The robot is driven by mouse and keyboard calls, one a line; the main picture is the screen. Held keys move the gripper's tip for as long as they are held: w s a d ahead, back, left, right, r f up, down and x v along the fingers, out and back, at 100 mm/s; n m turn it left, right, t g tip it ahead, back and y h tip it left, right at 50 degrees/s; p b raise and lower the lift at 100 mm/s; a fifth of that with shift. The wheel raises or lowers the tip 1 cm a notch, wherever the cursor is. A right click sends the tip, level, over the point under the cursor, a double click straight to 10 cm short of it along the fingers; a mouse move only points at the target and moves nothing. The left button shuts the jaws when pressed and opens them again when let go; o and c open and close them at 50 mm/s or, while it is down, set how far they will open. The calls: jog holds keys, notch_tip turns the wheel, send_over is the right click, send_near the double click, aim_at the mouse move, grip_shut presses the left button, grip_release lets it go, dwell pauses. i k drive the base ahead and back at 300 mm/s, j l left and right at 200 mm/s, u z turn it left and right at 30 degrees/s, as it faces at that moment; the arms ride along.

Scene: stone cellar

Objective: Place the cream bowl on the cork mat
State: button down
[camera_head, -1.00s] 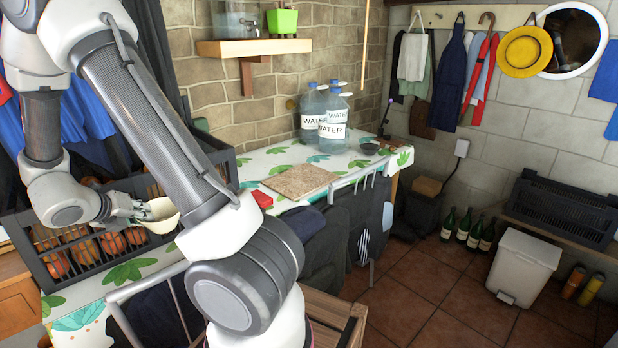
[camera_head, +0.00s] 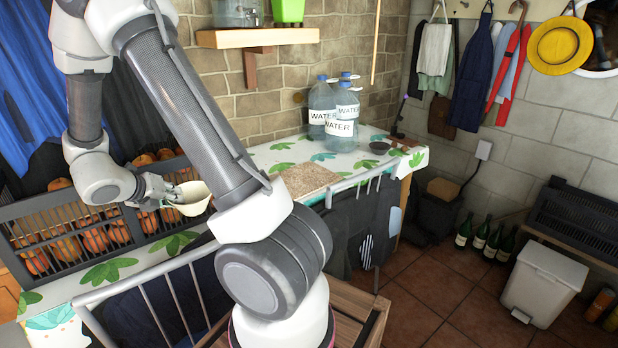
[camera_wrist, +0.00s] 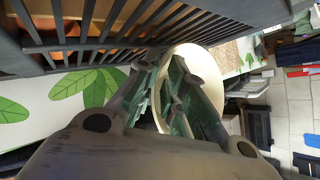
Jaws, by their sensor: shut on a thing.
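The cream bowl (camera_head: 193,198) is held in my gripper (camera_head: 172,193) in front of the dark crate of oranges, above the leaf-patterned tablecloth. In the wrist view the bowl (camera_wrist: 207,75) shows at and beyond the fingers of my gripper (camera_wrist: 172,82), which are shut on its wall. The bowl looks tilted. The cork mat (camera_head: 309,180) lies flat on the table to the right of the bowl, its left part hidden behind my arm. Nothing shows on its visible part.
The dark slatted crate (camera_head: 62,232) with oranges stands close to my gripper on the left. Water bottles (camera_head: 340,115) and a small dark dish (camera_head: 379,147) stand beyond the mat. A metal rail and chairs with dark cloth line the table's front edge.

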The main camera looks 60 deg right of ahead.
aim_at(310, 175)
jog(key=l, duration=0.3)
jog(key=k+l, duration=0.15)
jog(key=l, duration=0.15)
jog(key=l+z, duration=0.15)
jog(key=l, duration=1.55)
jog(key=i, duration=0.05)
